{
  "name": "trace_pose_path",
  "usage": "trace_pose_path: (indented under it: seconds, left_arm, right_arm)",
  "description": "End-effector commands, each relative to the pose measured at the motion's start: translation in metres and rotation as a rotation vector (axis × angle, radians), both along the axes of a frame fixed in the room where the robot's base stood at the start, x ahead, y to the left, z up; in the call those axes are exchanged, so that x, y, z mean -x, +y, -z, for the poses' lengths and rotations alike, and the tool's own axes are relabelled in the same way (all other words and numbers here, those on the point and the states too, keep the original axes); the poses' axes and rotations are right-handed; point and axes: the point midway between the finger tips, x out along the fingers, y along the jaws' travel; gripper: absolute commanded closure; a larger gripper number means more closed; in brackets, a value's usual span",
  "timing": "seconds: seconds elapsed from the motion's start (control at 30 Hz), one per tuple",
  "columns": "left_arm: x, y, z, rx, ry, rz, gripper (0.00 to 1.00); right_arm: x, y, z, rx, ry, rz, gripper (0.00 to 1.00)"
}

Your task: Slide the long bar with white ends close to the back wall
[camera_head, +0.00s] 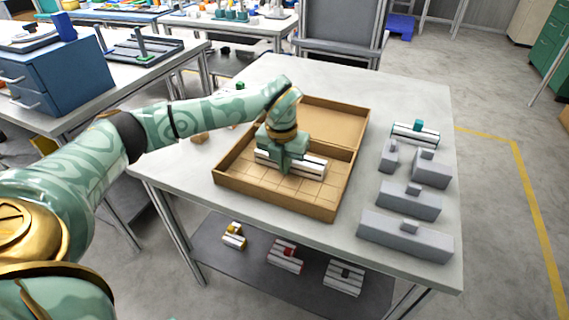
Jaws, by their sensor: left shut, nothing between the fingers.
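The long bar with white ends (312,166) lies in the gridded front part of the brown open box (275,204), roughly parallel to the divider behind it. White and dark stripes run along it. My left gripper (287,166) reaches down into the box at the bar. It is shut and hides the middle of the bar's upper side. I cannot tell whether the fingers touch the bar. A gap of box floor shows in front of the bar. My right gripper is out of view.
Several grey blocks (405,234) stand on the table's right side, with a striped bar with a teal knob (415,133) behind them. Other striped bars (286,255) lie on the shelf below. The tabletop (405,92) behind the box is clear.

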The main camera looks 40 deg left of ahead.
Motion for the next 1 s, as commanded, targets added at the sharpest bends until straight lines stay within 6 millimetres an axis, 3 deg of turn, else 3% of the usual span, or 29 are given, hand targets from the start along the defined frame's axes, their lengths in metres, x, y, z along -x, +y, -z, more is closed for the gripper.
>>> trace_pose_path:
  seconds: [1.0]
  left_arm:
    - [-0.032,0.007,0.001,0.0,0.0,0.0,1.0]
  right_arm:
    - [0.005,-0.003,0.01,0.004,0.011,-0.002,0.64]
